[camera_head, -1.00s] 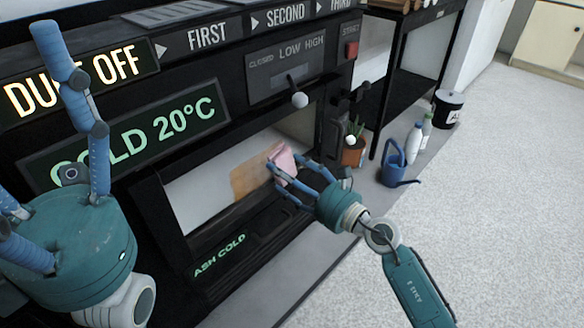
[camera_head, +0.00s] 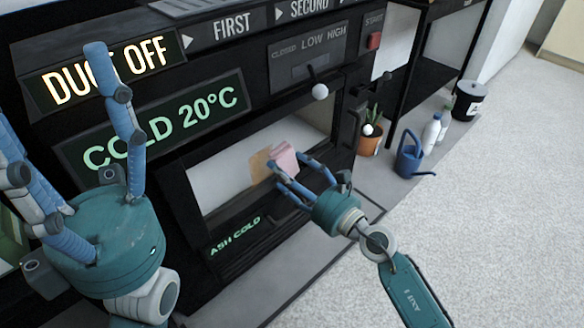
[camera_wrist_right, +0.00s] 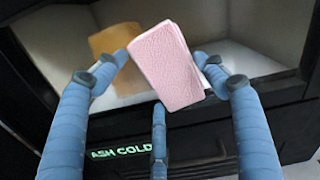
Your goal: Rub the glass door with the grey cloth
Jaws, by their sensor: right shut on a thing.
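My right gripper (camera_head: 290,172) is shut on a folded pink cloth (camera_head: 284,158); no grey cloth shows. The cloth also shows in the right wrist view (camera_wrist_right: 168,65), between my blue fingers. It is in front of the glass door (camera_head: 218,180), a pale window low in the black stove front. An orange-brown patch (camera_head: 260,166) on the pane lies just left of the cloth, which hides part of it. I cannot tell whether the cloth touches the glass. My left gripper (camera_head: 62,125) is open and empty at the left, its fingers spread upward.
A potted plant (camera_head: 369,140), a blue watering can (camera_head: 409,157), bottles (camera_head: 431,132) and a black bin (camera_head: 469,100) stand to the right. The pale floor is clear.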

